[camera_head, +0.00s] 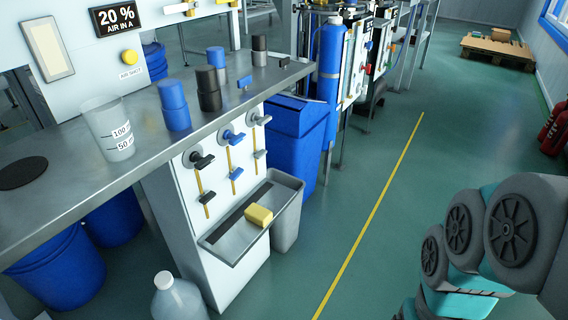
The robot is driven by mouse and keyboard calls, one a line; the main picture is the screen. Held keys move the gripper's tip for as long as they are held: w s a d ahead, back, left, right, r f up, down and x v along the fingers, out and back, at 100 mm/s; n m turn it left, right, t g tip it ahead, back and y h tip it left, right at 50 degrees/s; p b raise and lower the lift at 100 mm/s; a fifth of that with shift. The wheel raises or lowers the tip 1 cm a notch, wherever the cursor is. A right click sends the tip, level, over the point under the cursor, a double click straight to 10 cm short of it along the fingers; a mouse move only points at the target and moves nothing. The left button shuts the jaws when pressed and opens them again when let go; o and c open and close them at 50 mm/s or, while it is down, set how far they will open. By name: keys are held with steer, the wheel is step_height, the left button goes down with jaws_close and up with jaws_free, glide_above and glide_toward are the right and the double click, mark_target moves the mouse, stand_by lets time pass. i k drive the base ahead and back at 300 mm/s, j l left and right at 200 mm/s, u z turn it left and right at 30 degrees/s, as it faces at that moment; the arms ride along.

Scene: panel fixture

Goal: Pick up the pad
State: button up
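A small yellow block-like pad (259,215) lies in the shallow grey tray (228,243) on the front of the white panel fixture. It sits near the tray's right part and nothing touches it from above. A flat dark round disc (23,172) lies on the metal bench top at the far left. My arm shows at the lower right, well to the right of the tray. My gripper is outside the picture, so its opening cannot be seen.
Levers and valves (232,138) project from the panel above the tray. The bench top (140,160) holds a beaker (108,130) and several cylinders. A blue bin (296,140) stands behind the panel, and a clear jug (176,298) stands in front. Green floor (385,215) is open to the right.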

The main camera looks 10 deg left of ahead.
mark_target(258, 214)
steer(key=u, duration=1.6)
